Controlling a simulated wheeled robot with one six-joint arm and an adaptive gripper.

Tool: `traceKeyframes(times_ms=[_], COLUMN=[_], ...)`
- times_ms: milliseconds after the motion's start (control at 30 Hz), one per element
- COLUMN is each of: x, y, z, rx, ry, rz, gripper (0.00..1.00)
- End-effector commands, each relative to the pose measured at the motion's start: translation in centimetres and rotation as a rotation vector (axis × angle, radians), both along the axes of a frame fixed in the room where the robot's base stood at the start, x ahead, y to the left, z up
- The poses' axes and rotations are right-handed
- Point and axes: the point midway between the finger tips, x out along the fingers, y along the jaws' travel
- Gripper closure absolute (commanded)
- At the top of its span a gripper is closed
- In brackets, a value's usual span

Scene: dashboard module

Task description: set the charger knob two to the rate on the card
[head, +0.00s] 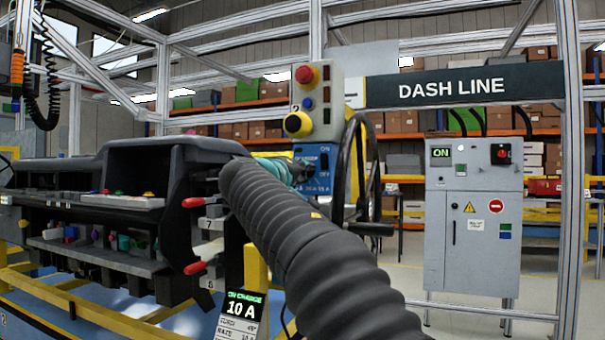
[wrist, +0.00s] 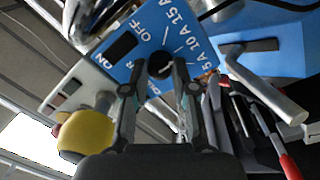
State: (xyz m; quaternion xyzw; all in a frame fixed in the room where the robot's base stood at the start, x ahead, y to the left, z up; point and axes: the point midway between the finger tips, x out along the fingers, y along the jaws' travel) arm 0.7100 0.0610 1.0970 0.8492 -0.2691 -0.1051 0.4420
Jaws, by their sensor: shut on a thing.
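The charger's blue panel (head: 319,152) stands past the end of my arm in the head view. In the wrist view the blue panel (wrist: 122,72) shows OFF and rate marks of 5 A, 10 A and 15 A. My gripper (wrist: 161,78) is shut on the dark round charger knob (wrist: 159,63), one finger on each side. I cannot tell which mark the knob points to. In the head view my gripper (head: 301,172) is at the panel, and the knob is hidden. The card (head: 241,309) at the lower middle reads ON CHARGE, 10 A.
A grey handle (wrist: 265,88) sticks out to the right in the wrist view. The black dashboard (head: 140,160) is at left, a grey cabinet (head: 470,265) at right.

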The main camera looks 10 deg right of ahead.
Motion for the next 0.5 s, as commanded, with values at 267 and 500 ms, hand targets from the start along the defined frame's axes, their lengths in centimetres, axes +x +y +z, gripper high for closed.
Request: traceKeyframes(times_ms=[267,500], x=[0.02,0.01], y=[0.06,0.04], z=[0.12,0.08], rx=[-0.001,-0.001], ry=[-0.002,-0.001], rz=[0.003,0.002], gripper=[1.0,0.48])
